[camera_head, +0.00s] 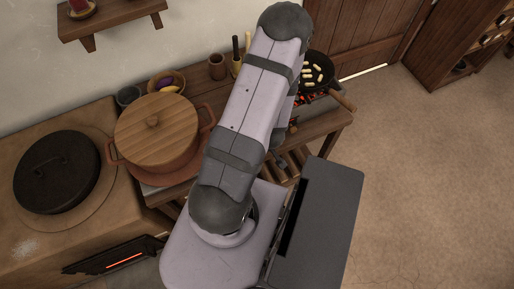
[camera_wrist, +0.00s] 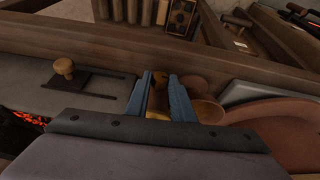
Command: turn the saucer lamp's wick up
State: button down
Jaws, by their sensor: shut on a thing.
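In the wrist view, my gripper (camera_wrist: 160,92) has its two blue fingers shut on a small brass-brown knobbed piece (camera_wrist: 160,78), which looks like part of the saucer lamp. The fingers hide much of it. Yellowish brass shows between and below the fingers. A rounded brown dish (camera_wrist: 207,111) shows just right of the fingers; I cannot tell whether it belongs to the lamp. I cannot make out a wick or flame. In the head view, my arm covers the middle of the bench, and the lamp is not distinguishable.
A lidded terracotta pot (camera_head: 155,130) stands left of my arm, near a black lid (camera_head: 57,172). A black pan (camera_head: 316,73) sits over glowing embers to the right. In the wrist view, a wooden knob (camera_wrist: 64,66) stands on a grey slab at left. Open floor (camera_head: 430,170) lies right.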

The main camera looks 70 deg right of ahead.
jog(key=shift+w+a+f+g+h+b, duration=0.2)
jog(key=shift+g+h+b, duration=0.15)
jog(key=shift+b, duration=0.35)
jog(key=shift+a+r+n+g+h, duration=0.1)
jog(key=shift+r+n+g+h, duration=0.05)
jog(key=shift+n+g+h, duration=0.15)
jog(key=shift+w+a+r+g+h+p, duration=0.1)
jog(key=shift+g+h+p, duration=0.25)
jog(key=shift+h+p, duration=0.15)
jog(key=shift+w+g+h+p, duration=0.1)
jog(key=shift+g+h+p, duration=0.15)
jog(key=shift+g+p, duration=0.1)
jog(key=c, duration=1.5)
grip_release()
jog(key=shift+c, duration=0.2)
